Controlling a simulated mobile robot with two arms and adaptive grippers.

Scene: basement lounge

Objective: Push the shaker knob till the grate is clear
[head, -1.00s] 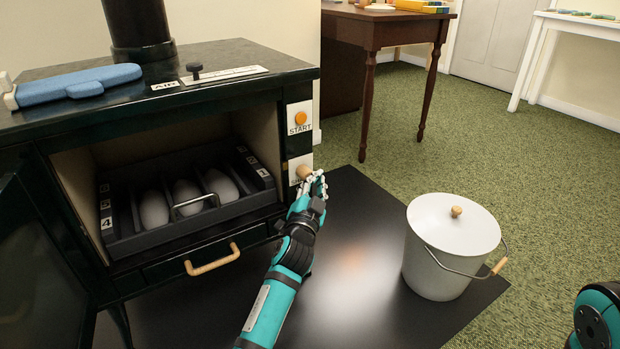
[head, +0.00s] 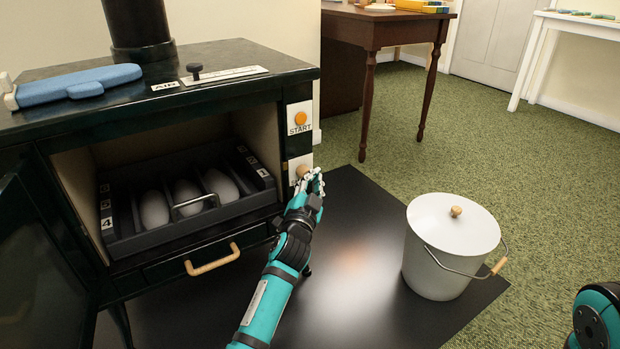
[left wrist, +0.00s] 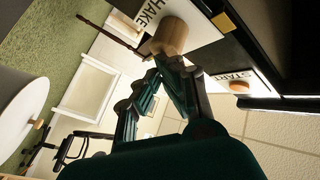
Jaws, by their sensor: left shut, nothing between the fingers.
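The round wooden shaker knob (head: 302,170) is on a white plate on the stove's right front, below the START button. In the left wrist view the knob (left wrist: 172,36) stands out from a plate lettered "SHAKE". My left gripper (head: 318,180) is shut and empty, its fingertips right at the knob's front; I cannot tell whether they touch. In the left wrist view its fingertips (left wrist: 168,64) are close to the knob's end. A dark tray (head: 190,230) with pale egg-shaped pieces sits in the open firebox; I cannot make out a grate. My right gripper is out of view.
The stove door (head: 40,255) hangs open at left. An orange START button (head: 300,118) is above the knob. A wooden-handled drawer (head: 212,260) is below the firebox. A lidded white bucket (head: 450,250) stands on the black floor plate (head: 350,290), right of my left arm.

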